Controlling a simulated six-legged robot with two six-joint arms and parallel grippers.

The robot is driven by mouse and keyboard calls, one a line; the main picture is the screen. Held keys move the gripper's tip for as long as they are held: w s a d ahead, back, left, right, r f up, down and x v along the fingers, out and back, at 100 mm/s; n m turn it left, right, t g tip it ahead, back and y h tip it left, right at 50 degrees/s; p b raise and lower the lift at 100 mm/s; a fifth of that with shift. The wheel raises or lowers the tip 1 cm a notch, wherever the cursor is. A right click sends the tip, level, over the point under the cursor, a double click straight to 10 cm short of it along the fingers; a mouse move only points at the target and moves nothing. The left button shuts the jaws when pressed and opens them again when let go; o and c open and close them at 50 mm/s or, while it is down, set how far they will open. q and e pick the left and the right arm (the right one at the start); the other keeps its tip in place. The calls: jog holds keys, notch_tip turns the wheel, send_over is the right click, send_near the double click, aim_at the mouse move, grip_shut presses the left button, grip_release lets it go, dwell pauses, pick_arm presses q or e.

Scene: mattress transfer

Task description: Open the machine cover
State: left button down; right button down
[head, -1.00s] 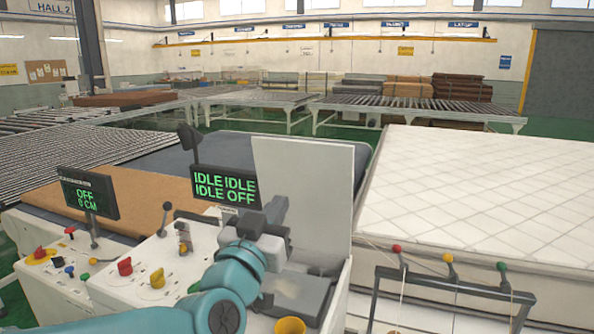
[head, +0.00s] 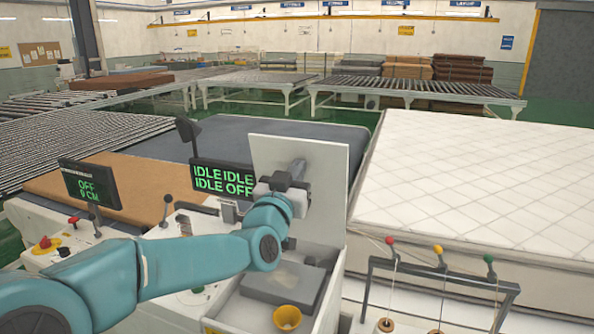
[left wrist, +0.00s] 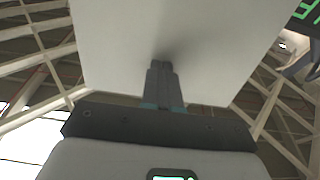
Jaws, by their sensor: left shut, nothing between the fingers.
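The machine cover (head: 326,185), a pale flat panel, stands upright at the back right of the white machine (head: 325,290) in the head view, and the bay in front of it is uncovered. My left gripper (head: 297,170) is raised in front of the panel's near face, with its fingers shut and empty. In the left wrist view the shut fingers (left wrist: 161,68) point at the underside of the cover (left wrist: 215,45), which fills the upper middle. Whether the tips touch it I cannot tell. My right gripper is not in view.
A display reading IDLE and OFF (head: 223,178) stands left of the cover. A rack with colored knobs (head: 438,268) and a white quilted mattress (head: 475,175) are at the right.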

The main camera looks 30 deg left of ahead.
pick_arm(q)
jog(key=b+x, duration=0.1)
jog(key=x, duration=0.4)
jog(key=shift+s+d, duration=0.1)
dwell(0.3)
